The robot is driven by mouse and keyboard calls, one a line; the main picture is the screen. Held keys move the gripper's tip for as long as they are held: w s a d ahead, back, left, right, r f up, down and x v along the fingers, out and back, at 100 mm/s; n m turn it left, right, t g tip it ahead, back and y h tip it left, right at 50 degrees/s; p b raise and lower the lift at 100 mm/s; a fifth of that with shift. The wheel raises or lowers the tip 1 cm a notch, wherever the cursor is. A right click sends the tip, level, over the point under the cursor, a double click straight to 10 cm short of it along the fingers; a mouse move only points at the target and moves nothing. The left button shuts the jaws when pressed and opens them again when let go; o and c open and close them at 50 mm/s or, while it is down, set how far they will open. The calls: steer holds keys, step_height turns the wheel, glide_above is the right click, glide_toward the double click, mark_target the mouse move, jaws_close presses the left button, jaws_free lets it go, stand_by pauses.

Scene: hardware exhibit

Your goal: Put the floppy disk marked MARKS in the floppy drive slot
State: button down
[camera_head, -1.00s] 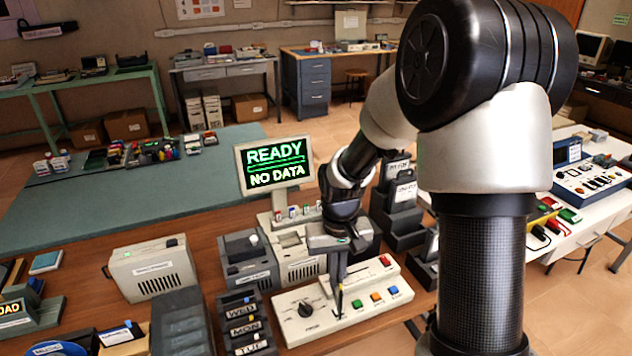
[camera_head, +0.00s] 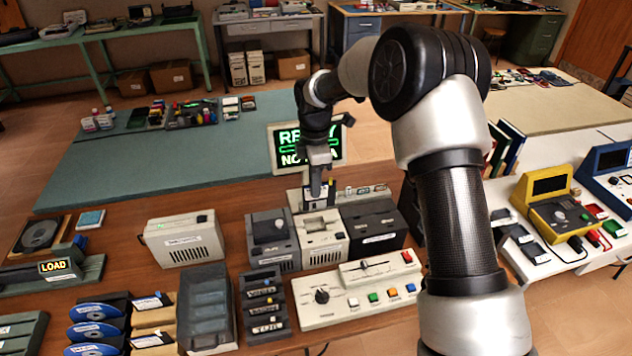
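My gripper (camera_head: 317,190) points down just above the back of a beige unit (camera_head: 322,245), in front of the green-lettered monitor (camera_head: 282,143). A small dark and white piece shows at its fingertips; I cannot tell whether it is held, nor whether the fingers are open or shut. A dark unit (camera_head: 272,237) stands to the left of the beige one and another dark unit (camera_head: 376,228) to its right. I cannot tell which has the floppy drive slot. Several small labelled items (camera_head: 366,189) stand behind the units. I cannot read MARKS on anything.
A beige control panel (camera_head: 360,290) with a knob and coloured buttons lies in front of the units. A dark labelled rack (camera_head: 262,302) stands to its left, beside a grey tray (camera_head: 207,310). A beige box (camera_head: 183,240) is further left. Bare wooden table (camera_head: 125,225) lies around it.

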mark_target(316, 200)
steer(key=shift+f+b, duration=1.6)
steer(key=shift+f, duration=1.1)
steer(key=shift+f+b, duration=0.3)
steer(key=shift+f, duration=0.3)
steer(key=shift+f+b, duration=2)
steer(key=shift+f, duration=1.4)
steer(key=c, duration=1.9)
jaws_free()
steer(key=shift+c, duration=0.2)
steer(key=shift+r, duration=0.1)
steer(key=shift+r+p, duration=2.45)
steer(key=shift+r, duration=1.5)
